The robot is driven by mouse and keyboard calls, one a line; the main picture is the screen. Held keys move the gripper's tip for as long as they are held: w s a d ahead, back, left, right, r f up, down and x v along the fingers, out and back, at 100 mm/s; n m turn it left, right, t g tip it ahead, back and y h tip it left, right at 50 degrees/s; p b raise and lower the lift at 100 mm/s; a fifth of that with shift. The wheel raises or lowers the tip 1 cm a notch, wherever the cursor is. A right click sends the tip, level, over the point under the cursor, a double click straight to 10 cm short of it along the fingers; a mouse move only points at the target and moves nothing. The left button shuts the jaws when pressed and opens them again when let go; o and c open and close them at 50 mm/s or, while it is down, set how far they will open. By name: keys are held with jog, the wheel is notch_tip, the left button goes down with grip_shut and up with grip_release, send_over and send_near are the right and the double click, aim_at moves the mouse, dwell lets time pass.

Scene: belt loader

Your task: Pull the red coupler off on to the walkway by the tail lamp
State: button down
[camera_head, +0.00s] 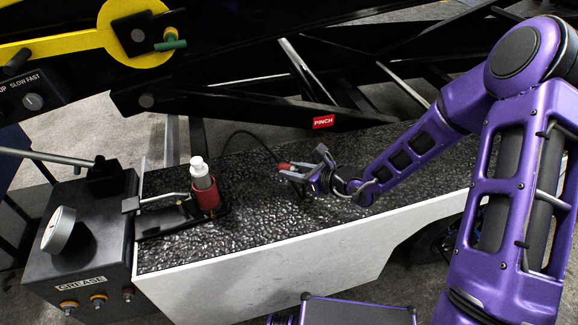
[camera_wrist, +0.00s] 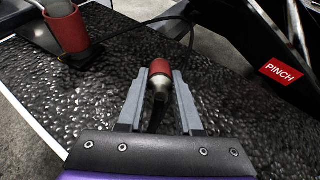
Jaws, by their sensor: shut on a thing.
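My gripper (camera_head: 290,171) is low over the black, bumpy walkway (camera_head: 262,212), its fingers pointing left in the head view. It is shut on the red coupler (camera_wrist: 160,67), which sits between the two grey fingertips in the wrist view. The coupler's silver end faces back toward my palm. A black hose (camera_head: 246,134) reaches the coupler from its far end. In the head view only a little red of the coupler (camera_head: 283,166) shows past the fingers. I cannot tell whether it touches the walkway. I cannot make out a tail lamp.
A white-capped canister in a red sleeve (camera_head: 206,194) stands at the walkway's left end, beside the grease box (camera_head: 80,235) with its gauge. Black beams with a red PINCH label (camera_head: 323,122) hang behind the walkway. Bare walkway lies between canister and gripper.

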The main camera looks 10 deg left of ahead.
jog(key=shift+s+a+f, duration=0.1)
jog(key=shift+s+a, duration=0.1)
jog(key=shift+a, duration=0.3)
jog(key=shift+f+m, duration=0.3)
jog(key=shift+f, duration=0.6)
jog(key=shift+f+b, duration=1.25)
jog(key=shift+f, duration=1)
jog(key=c, duration=0.5)
grip_release()
jog(key=p+v, duration=0.1)
jog(key=v, duration=1.6)
jog(key=shift+r+p, duration=0.2)
jog(key=shift+p, duration=0.15)
jog(key=shift+s+d, duration=0.1)
jog(key=shift+s, duration=0.05)
